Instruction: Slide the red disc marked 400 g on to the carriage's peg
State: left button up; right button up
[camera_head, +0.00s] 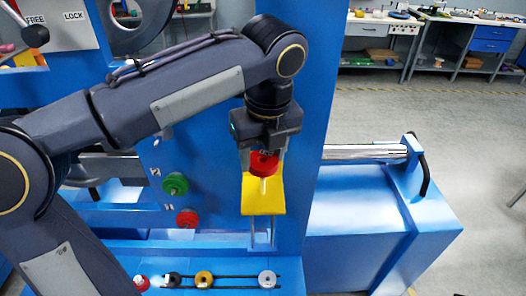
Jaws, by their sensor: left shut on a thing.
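My left gripper (264,152) is shut on a red disc (264,165) and points down. The red disc is just above the yellow carriage (262,204), over its pale upright peg (263,187). I cannot tell whether the peg's top is inside the disc's hole. The mark on the disc is too small to read. My right gripper is out of view.
Several discs, including a yellow one (204,279) and a grey one (267,279), stand along a rail at the front.

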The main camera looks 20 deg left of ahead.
pick_arm(q)
jog(key=shift+f, duration=0.15)
jog(key=shift+f+b, duration=0.4)
jog(key=shift+f, duration=0.35)
jog(key=shift+p, duration=0.35)
jog(key=shift+f, duration=0.2)
jog(key=shift+s+r, duration=0.1)
jog(key=shift+r, duration=0.05)
jog(key=shift+r+p, duration=0.15)
jog(key=shift+p, duration=0.35)
jog(key=shift+r, duration=0.25)
dwell(0.3)
